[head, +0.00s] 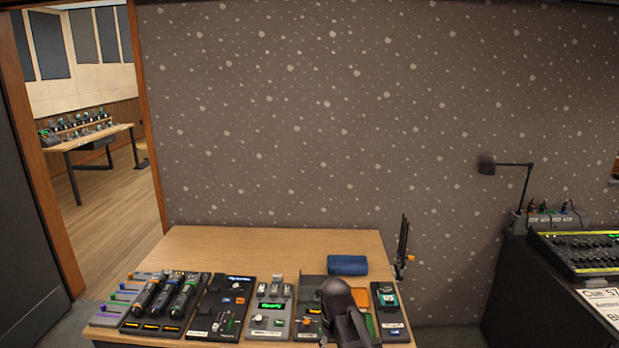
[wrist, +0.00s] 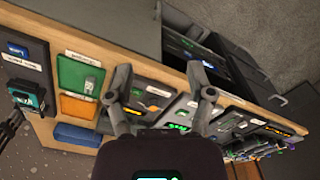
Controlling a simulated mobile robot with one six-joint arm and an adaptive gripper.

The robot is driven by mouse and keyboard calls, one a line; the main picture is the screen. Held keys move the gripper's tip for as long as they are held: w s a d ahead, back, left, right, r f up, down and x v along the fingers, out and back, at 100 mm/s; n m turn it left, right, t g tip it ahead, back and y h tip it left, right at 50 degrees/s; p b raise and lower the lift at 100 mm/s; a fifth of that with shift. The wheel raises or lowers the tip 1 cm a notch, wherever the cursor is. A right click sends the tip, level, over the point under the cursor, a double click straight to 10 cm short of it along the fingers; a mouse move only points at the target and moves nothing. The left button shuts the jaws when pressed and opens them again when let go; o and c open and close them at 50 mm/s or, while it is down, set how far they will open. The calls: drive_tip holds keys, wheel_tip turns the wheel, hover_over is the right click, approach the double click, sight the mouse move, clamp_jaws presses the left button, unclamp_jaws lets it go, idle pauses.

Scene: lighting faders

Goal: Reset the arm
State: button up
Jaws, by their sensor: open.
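My gripper (wrist: 159,72) is open in the wrist view, with its two grey fingers apart and nothing between them. It is over the wooden table (head: 290,245) and its row of control panels. The table edge (wrist: 110,50) crosses the wrist view at a slant. In the head view a dark part of my arm stands over the right part of the panel row. It hides part of the panels there, and the fingers cannot be made out in that view.
A blue case (head: 347,265) lies behind the panels; it also shows in the wrist view (wrist: 76,136). A fader panel (head: 118,297) is at the left end. A dark upright stand (head: 402,245) is at the right edge. The table's back left is bare. A mixing desk (head: 583,252) stands right.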

drive_tip(key=s+d+m, duration=0.5)
drive_tip(key=s+d, duration=0.4)
drive_tip(key=d, duration=0.2)
drive_tip(key=shift+s+r+m+p, duration=0.25)
drive_tip(key=shift+r+m+p, duration=0.05)
drive_tip(key=shift+r+p, duration=0.15)
idle(1.2)
drive_tip(key=shift+c, duration=0.2)
